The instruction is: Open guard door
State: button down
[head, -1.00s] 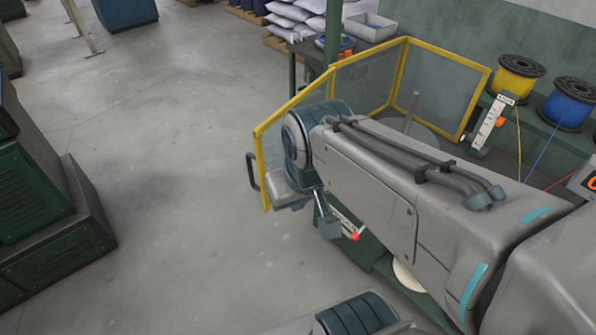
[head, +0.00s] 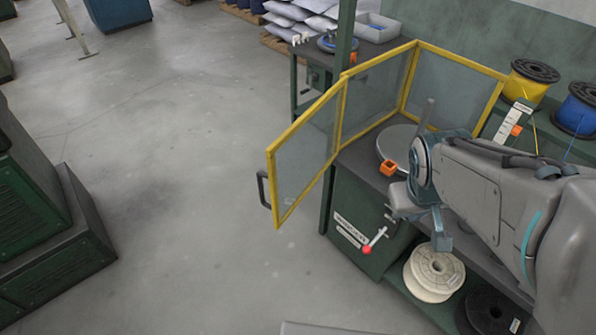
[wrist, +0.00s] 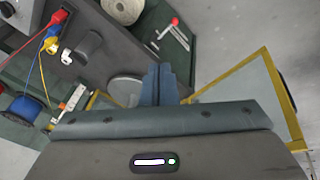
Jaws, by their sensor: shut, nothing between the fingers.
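The guard door (head: 305,150) is a clear panel in a yellow frame. In the head view it stands swung out to the left of the guard's fixed panels (head: 375,92), over the floor beyond the bench edge. Its dark handle (head: 263,190) is on the free outer edge. In the wrist view the door (wrist: 262,95) shows at the right. My gripper (wrist: 160,70) is shut and empty, apart from the door.
A round plate (head: 394,145) and an orange block (head: 388,168) are on the bench. A red-knobbed lever (head: 368,248) juts from the cabinet front. Pale spools (head: 434,274) sit on the lower shelf, and yellow (head: 530,80) and blue (head: 578,108) spools stand behind.

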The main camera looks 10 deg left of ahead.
jog(key=w+f+n, duration=0.4)
jog(key=w+f, duration=0.2)
jog(key=f, duration=0.1)
jog(key=n+y+p, duration=0.2)
jog(key=n+y, duration=0.5)
jog(key=y, duration=0.3)
send_near(278, 203)
jog(key=shift+t, duration=0.3)
jog(key=x, duration=0.4)
jog(key=shift+s+f+b, duration=0.25)
jog(key=shift+f+b, duration=0.05)
jog(key=shift+f, duration=0.4)
jog(key=shift+w+a+f, duration=0.1)
jog(key=shift+w+a, duration=0.25)
jog(key=shift+a, duration=0.4)
